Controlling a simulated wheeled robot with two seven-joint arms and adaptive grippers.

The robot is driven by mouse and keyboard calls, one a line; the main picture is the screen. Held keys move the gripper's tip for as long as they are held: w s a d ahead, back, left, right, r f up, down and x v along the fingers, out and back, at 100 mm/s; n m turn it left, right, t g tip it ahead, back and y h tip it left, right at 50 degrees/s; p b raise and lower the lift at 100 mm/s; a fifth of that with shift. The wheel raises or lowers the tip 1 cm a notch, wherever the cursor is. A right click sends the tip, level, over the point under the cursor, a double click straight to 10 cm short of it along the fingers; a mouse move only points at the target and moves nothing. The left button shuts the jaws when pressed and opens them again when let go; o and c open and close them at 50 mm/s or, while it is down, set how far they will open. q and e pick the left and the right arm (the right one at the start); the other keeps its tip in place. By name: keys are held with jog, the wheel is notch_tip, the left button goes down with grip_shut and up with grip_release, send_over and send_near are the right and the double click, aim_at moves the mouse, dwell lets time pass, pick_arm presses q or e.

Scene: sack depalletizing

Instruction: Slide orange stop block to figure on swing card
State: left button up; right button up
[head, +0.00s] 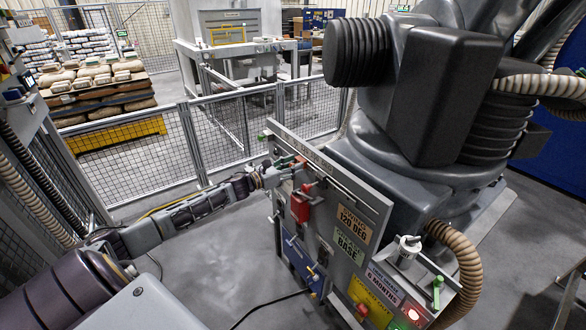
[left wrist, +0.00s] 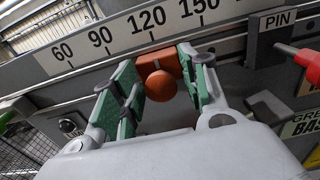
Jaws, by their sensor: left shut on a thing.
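The orange stop block (left wrist: 140,64) sits on the slotted scale rail (left wrist: 110,55), below the 120 mark and reaching a little toward 150. Its round orange knob (left wrist: 161,86) faces me. My left gripper (left wrist: 163,84) has its green-padded fingers on both sides of the knob and is shut on it. In the head view my left gripper (head: 283,170) reaches the upper left of the grey panel, where block and fingers are small. The swing card (head: 354,222) on the panel face reads 120 DEG. My right gripper is out of view.
A red handle (head: 302,205) juts from the panel below the rail; it also shows beside the PIN label (left wrist: 277,19). A green card (head: 346,246), blue box (head: 300,262) and white knob (head: 410,243) are nearby. Mesh fencing (head: 240,120) stands behind.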

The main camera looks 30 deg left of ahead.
pick_arm(q)
jog(key=o, duration=1.1)
jog(key=shift+s, duration=0.15)
jog(key=shift+s+a, duration=0.1)
jog(key=shift+v, duration=5.8)
